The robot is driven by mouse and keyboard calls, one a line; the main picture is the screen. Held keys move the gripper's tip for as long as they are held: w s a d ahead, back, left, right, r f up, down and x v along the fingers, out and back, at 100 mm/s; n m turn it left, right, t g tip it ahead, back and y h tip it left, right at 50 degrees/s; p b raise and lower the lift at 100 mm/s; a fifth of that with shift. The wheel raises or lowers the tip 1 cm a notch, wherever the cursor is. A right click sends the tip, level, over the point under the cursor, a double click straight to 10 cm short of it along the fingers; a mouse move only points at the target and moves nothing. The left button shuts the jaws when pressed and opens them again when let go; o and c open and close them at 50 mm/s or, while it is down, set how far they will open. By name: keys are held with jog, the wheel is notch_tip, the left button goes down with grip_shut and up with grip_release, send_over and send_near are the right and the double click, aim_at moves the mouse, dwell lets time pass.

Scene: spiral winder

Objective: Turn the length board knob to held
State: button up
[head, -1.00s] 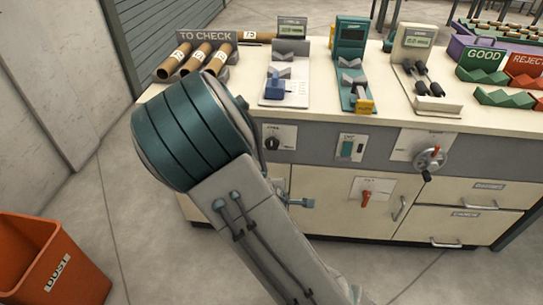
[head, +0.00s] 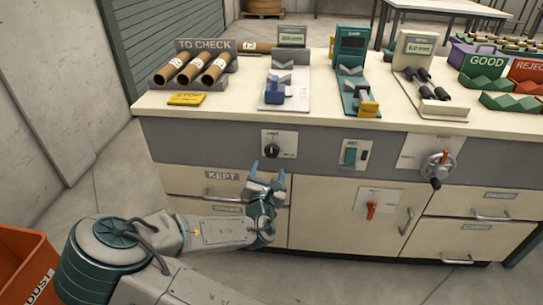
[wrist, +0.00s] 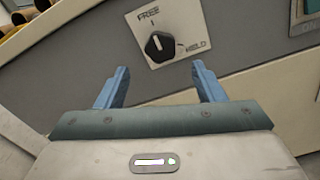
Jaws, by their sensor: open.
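The black knob (head: 271,150) sits on a pale plate on the grey front panel of the bench, below the instrument with the blue slider (head: 275,93). In the wrist view the knob (wrist: 158,46) shows close up, with FREE above it and HELD at its lower right. Its light pointer mark appears turned up towards FREE. My gripper (head: 268,172) is open, just below the knob in the head view. In the wrist view its blue fingers (wrist: 160,70) stand apart, one on each side below the knob, with nothing between them and not touching it.
A teal switch (head: 350,154), a crank wheel (head: 437,166) and a red-handled knob (head: 371,208) lie to the right on the bench front. Drawers sit below. An orange dust bin (head: 25,275) stands at lower left. Tubes and instruments are on the bench top.

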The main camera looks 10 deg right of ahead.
aim_at(272, 152)
jog(key=b+x, duration=0.1)
jog(key=x, duration=0.8)
jog(key=shift+f, duration=0.1)
jog(key=c, duration=1)
